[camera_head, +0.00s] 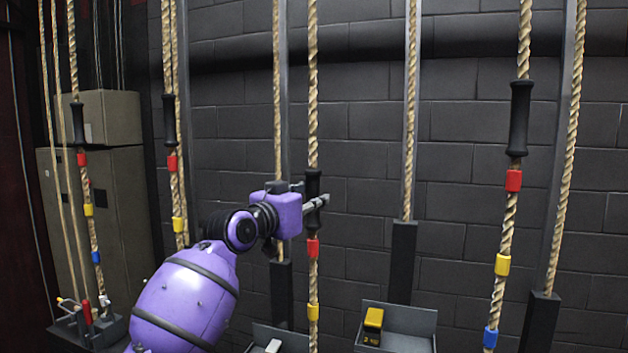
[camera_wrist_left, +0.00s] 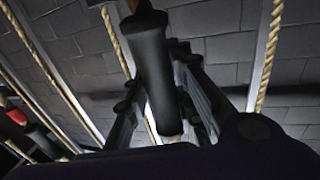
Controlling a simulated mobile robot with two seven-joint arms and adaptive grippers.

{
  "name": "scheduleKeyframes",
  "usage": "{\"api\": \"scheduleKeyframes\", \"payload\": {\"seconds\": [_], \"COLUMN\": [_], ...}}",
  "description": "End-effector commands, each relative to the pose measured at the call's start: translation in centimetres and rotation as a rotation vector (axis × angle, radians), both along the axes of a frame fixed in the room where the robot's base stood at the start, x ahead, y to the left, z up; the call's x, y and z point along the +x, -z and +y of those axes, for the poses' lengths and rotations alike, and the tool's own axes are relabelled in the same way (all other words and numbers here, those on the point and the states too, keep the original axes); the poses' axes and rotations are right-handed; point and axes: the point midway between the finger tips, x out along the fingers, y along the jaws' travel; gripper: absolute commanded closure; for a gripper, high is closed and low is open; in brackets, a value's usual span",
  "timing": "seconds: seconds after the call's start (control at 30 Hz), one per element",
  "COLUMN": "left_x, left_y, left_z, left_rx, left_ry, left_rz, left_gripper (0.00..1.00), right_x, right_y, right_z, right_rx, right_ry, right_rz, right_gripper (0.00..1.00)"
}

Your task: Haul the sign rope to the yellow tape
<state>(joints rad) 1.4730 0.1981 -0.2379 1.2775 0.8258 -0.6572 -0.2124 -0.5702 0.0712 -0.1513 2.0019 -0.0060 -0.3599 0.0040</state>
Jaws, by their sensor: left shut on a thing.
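My left gripper (camera_head: 316,203) is shut on the black handle (camera_head: 313,180) of the middle rope (camera_head: 313,95). The handle also shows large between the fingers in the left wrist view (camera_wrist_left: 155,75). Below it on this rope are a red tape (camera_head: 313,249) and, lower, a yellow tape (camera_head: 313,312). The handle sits a little above the red tape. No sign naming the ropes is readable, so I cannot tell from lettering which is the sign rope. My right gripper is not in view.
Other ropes with black handles and coloured tapes hang at left (camera_head: 171,120) and right (camera_head: 519,118). Grey cabinets (camera_head: 95,190) stand at far left. A dark brick wall (camera_head: 370,160) is behind.

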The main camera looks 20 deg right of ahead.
Motion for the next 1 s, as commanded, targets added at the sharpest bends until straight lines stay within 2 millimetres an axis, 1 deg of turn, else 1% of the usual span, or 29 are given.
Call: {"api": "scheduleKeyframes", "payload": {"seconds": [0.03, 0.1, 0.2, 0.3, 0.4, 0.5, 0.63, 0.77, 1.0], "left_x": [0.1, 0.0, 0.0, 0.0, 0.0, -0.1, -0.1, -0.1, -0.1], "left_y": [4.1, 6.5, 9.3, 11.7, 13.5, 14.7, 15.7, 16.0, 15.9], "left_z": [-0.2, -0.2, -0.2, -0.2, -0.2, -0.1, -0.2, -0.2, -0.2], "left_rx": [0.012, 0.014, 0.013, 0.011, 0.01, 0.008, 0.007, 0.006, 0.005], "left_ry": [0.006, 0.006, 0.006, 0.005, 0.005, 0.004, 0.005, 0.004, 0.004], "left_rz": [0.024, 0.025, 0.023, 0.02, 0.018, 0.015, 0.012, 0.008, 0.005], "left_gripper": [1.0, 1.0, 1.0, 1.0, 1.0, 1.0, 1.0, 1.0, 1.0], "right_x": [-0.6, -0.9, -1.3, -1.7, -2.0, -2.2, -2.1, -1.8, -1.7], "right_y": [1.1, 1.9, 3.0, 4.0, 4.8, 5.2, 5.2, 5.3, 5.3], "right_z": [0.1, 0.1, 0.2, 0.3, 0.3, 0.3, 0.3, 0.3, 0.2], "right_rx": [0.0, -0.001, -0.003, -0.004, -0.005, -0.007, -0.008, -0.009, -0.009], "right_ry": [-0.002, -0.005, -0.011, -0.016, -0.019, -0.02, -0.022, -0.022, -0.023], "right_rz": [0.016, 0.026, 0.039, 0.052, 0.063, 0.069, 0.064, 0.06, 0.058], "right_gripper": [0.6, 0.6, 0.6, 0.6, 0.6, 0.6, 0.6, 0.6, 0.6]}}
